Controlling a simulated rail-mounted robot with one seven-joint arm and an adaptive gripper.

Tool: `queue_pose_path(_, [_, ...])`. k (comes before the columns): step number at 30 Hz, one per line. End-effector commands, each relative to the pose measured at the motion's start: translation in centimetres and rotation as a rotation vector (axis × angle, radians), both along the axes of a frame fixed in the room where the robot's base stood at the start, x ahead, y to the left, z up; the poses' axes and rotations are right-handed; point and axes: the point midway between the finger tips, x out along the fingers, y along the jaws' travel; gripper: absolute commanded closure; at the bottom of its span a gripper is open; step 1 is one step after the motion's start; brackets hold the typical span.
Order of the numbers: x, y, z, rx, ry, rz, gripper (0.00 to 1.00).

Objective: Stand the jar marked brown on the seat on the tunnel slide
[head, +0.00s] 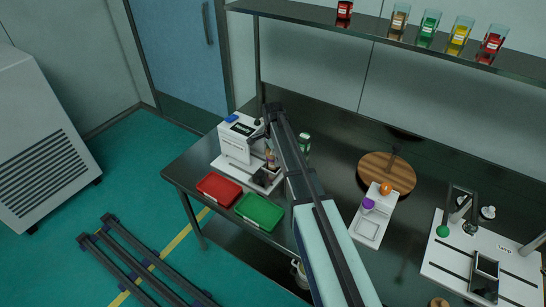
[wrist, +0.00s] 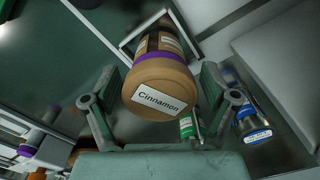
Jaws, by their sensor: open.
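A jar with a brown lid labelled "Cinnamon" (wrist: 160,88) and a purple band fills the middle of the wrist view. My gripper (wrist: 160,97) is open, with one finger on each side of the lid; finger contact is not clear. The jar's base is partly hidden by its lid, beside a pale square frame (wrist: 128,46). In the head view the jar (head: 271,158) is small and appears to stand at the dark seat (head: 262,178) on the foot of a white machine (head: 238,138). My gripper (head: 262,138) is just above it, partly hidden by my arm.
A red tray (head: 219,188) and a green tray (head: 259,211) lie in front of the machine. A green jar (head: 304,142) stands behind my arm. Several jars line the upper shelf (head: 380,30). A sieve rig stands at right.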

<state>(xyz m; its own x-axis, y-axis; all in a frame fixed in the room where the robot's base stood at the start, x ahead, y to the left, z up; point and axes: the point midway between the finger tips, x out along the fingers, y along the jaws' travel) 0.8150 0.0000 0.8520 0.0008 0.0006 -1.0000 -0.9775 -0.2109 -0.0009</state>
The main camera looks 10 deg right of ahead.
Motion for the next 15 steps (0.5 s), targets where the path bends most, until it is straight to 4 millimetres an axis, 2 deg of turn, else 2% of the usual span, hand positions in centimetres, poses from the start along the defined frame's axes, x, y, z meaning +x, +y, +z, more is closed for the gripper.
queue_pose_path(5, [0.0,0.0,1.6,0.000,-0.002,0.000,0.14])
queue_pose_path(15, [0.1,0.0,7.4,0.000,-0.003,0.000,0.14])
